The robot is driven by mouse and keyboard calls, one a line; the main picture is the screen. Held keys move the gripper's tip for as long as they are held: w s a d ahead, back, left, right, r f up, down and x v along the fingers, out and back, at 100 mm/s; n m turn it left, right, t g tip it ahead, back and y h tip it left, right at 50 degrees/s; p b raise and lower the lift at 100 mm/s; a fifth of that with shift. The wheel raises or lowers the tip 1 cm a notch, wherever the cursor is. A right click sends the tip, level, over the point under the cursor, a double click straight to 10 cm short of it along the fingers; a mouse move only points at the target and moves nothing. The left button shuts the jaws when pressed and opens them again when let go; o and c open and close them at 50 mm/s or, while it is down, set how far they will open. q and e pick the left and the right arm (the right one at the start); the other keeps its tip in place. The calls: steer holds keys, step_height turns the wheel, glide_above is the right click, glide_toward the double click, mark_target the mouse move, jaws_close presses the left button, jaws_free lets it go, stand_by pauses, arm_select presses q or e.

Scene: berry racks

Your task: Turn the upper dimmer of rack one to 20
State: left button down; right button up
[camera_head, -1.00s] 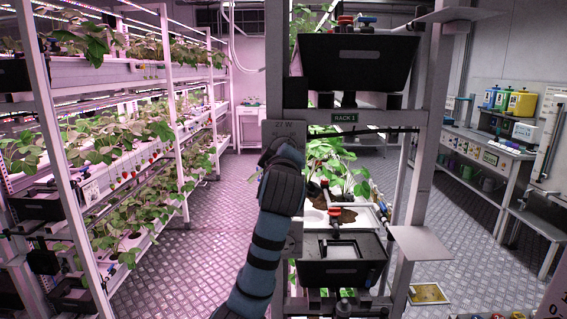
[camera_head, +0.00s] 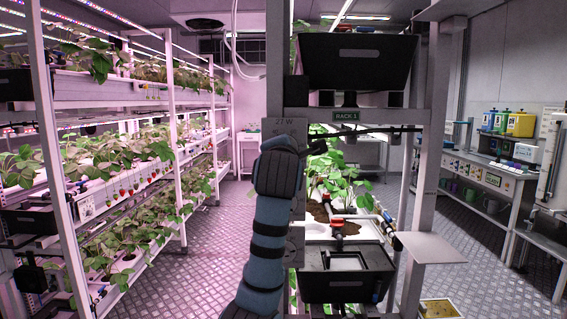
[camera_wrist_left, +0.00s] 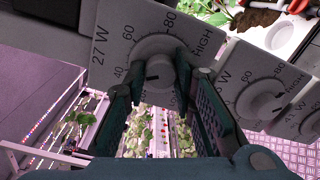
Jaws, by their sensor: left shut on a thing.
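Rack one, marked by its RACK 1 sign (camera_head: 346,116), stands in front of me in the head view. The upper dimmer's plate, printed 27 W (camera_head: 284,122), shows above my left wrist. In the left wrist view its round grey knob (camera_wrist_left: 153,72) sits between the fingers of my left gripper (camera_wrist_left: 154,82), which is shut on it. The plate around it shows 40, 60, 80 and HIGH. A dark mark on the knob faces the lower part of the dial, whose numbers are hidden, so I cannot tell the setting. My right gripper is not in view.
A second dimmer (camera_wrist_left: 262,100) is close to the right of my gripper in the left wrist view. A black box (camera_head: 358,62) and a lower black box (camera_head: 345,272) are on the rack. Plant shelves (camera_head: 100,91) stand at the left. The aisle floor (camera_head: 215,255) is clear.

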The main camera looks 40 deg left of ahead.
arm_select(q)
steer(key=shift+r+n+b, duration=0.1)
steer(key=shift+n+b, duration=3.1)
steer(key=shift+n, duration=1.9)
steer(key=c, duration=1.6)
jaws_free()
steer(key=shift+o, duration=1.4)
steer(key=shift+w+a, duration=0.1)
steer(key=v, duration=1.2)
steer(key=shift+f, duration=0.3)
